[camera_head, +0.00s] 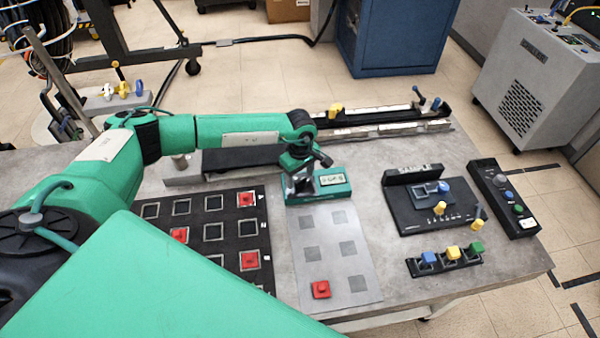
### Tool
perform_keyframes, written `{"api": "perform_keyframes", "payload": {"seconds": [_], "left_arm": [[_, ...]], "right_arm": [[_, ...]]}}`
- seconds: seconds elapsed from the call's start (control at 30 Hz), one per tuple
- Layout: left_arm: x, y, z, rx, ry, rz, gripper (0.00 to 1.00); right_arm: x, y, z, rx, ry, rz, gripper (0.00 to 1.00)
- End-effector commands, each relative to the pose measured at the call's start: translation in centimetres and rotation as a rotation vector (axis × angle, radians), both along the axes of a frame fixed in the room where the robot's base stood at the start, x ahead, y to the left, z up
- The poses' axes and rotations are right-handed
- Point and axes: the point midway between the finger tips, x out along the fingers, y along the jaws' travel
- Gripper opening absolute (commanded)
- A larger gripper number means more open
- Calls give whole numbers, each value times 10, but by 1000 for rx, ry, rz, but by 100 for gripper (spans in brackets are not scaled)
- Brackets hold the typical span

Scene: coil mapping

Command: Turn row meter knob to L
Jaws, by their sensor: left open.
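A green meter box (333,190) with a small pale display stands near the middle of the table, at the top of the grey sheet. I take it for the row meter. My left gripper (302,188) points down at its left end, close to or touching it; I cannot tell which. The gripper is open. The knob and its letters cannot be made out; the gripper covers that end of the box. My right gripper is not in view.
A black board (217,232) with red blocks lies left of the grey sheet (350,270), which holds one red block (321,289). A rail (385,130) runs behind. A black panel (432,215) and colored buttons (445,259) stand right.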

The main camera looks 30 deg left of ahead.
Motion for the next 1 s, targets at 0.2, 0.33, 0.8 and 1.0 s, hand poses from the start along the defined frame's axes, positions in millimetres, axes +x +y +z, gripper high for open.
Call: {"api": "perform_keyframes", "payload": {"seconds": [0.2, 0.33, 0.8, 1.0], "left_arm": [[0, 0, -6, 1, 0, 0, 60], [0, 0, -5, 1, 0, 0, 60], [0, 0, -6, 1, 0, 11, 15], [0, 1, -7, -1, -2, 78, 15]], "right_arm": [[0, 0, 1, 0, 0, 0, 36], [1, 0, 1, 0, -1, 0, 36], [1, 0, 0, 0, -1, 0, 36], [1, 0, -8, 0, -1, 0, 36]]}}
